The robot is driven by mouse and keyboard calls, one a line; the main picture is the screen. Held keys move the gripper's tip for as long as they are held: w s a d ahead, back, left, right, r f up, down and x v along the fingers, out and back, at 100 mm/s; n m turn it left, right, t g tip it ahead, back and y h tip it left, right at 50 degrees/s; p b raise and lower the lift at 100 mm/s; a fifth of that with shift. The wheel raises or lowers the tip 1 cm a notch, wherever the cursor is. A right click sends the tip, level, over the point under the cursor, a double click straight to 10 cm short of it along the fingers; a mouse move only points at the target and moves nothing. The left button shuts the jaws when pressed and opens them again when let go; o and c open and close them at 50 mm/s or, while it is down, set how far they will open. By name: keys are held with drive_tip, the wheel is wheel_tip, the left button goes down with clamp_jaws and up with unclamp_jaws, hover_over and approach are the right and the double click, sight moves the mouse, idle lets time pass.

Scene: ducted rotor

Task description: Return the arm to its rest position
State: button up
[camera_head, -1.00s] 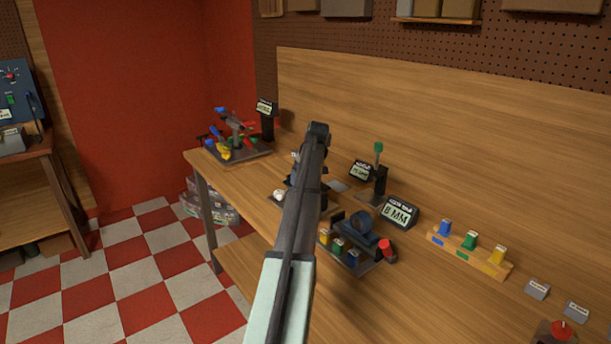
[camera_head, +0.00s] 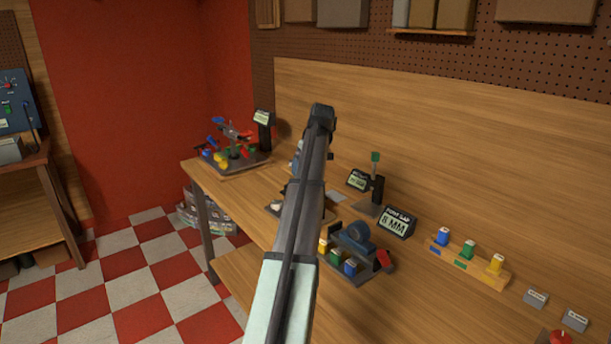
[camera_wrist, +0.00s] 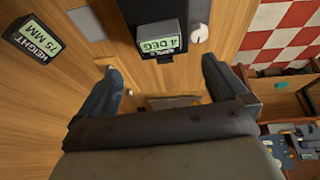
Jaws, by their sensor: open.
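My arm (camera_head: 290,230) reaches up from the bottom middle of the head view, over the wooden workbench (camera_head: 235,190). Its far end, at the dark wrist joint (camera_head: 322,117), is above the bench; the fingers cannot be made out there. In the wrist view my gripper (camera_wrist: 165,78) has its two fingers spread wide with nothing held between them. Bench wood and a small flat piece show beyond the gap. The arm hides part of the bench in the head view.
A display reading 4 DEG (camera_wrist: 160,38) and a white knob (camera_wrist: 198,33) stand close beyond the fingers. A height display (camera_wrist: 35,40) is at left. A rotor fixture (camera_head: 235,155), a blue-ring fixture (camera_head: 355,250) and a block rack (camera_head: 468,258) stand on the bench.

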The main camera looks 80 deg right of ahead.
drive_tip(key=shift+v, duration=1.6)
